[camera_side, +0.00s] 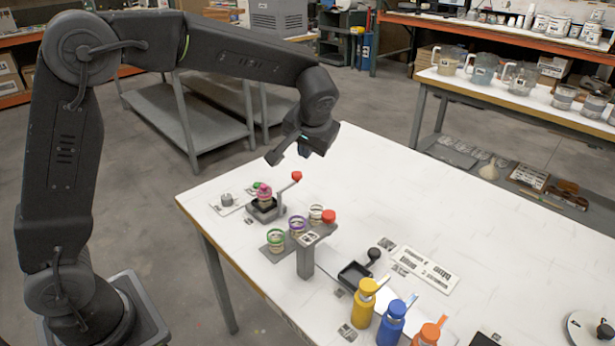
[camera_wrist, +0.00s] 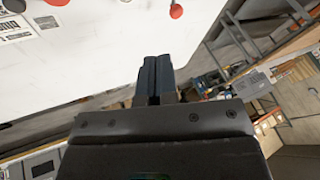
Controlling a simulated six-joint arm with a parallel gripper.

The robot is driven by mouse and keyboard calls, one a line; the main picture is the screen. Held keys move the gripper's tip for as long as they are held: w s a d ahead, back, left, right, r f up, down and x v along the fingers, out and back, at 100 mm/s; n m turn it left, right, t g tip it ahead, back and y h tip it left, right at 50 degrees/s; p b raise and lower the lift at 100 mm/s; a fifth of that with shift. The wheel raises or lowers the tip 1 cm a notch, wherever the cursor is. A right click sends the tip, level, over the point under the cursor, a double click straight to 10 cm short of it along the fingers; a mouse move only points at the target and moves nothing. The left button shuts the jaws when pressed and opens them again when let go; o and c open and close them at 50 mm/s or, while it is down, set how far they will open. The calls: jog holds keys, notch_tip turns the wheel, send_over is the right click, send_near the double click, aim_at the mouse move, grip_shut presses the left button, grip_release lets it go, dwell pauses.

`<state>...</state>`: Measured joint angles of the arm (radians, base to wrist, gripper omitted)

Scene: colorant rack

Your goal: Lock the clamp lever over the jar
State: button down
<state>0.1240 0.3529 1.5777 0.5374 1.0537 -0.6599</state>
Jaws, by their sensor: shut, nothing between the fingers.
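The clamp (camera_side: 262,211) sits on the left part of the white table in the side view. A jar with a pink-magenta top (camera_side: 264,192) stands in it. The clamp lever (camera_side: 289,185) slants up and to the right from the clamp, away from the jar top, and ends in a red knob (camera_side: 297,175). My gripper (camera_side: 273,157) is above and behind the clamp, apart from the lever, shut and empty. Its shut fingers also show in the wrist view (camera_wrist: 157,75). A red knob (camera_wrist: 176,11) at the wrist view's top edge looks like the lever's.
A rack (camera_side: 313,236) with several jars and a red knob (camera_side: 328,216) stands right of the clamp. A black tray (camera_side: 354,274) and yellow (camera_side: 363,306), blue (camera_side: 392,325) and orange bottles (camera_side: 428,335) are nearer the front. The table's far middle is clear.

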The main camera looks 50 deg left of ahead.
jog(key=w+f+n+y, duration=0.1)
jog(key=w+f, duration=0.6)
jog(key=f, duration=0.1)
jog(key=shift+w+d+y, duration=0.15)
jog(key=shift+w+y, duration=0.2)
jog(key=shift+y, duration=0.05)
jog(key=shift+f, duration=0.15)
jog(key=w+a+f, duration=0.1)
jog(key=a+f, duration=0.6)
jog(key=a, duration=0.2)
jog(key=shift+a+f, duration=0.25)
jog(key=shift+f, duration=0.15)
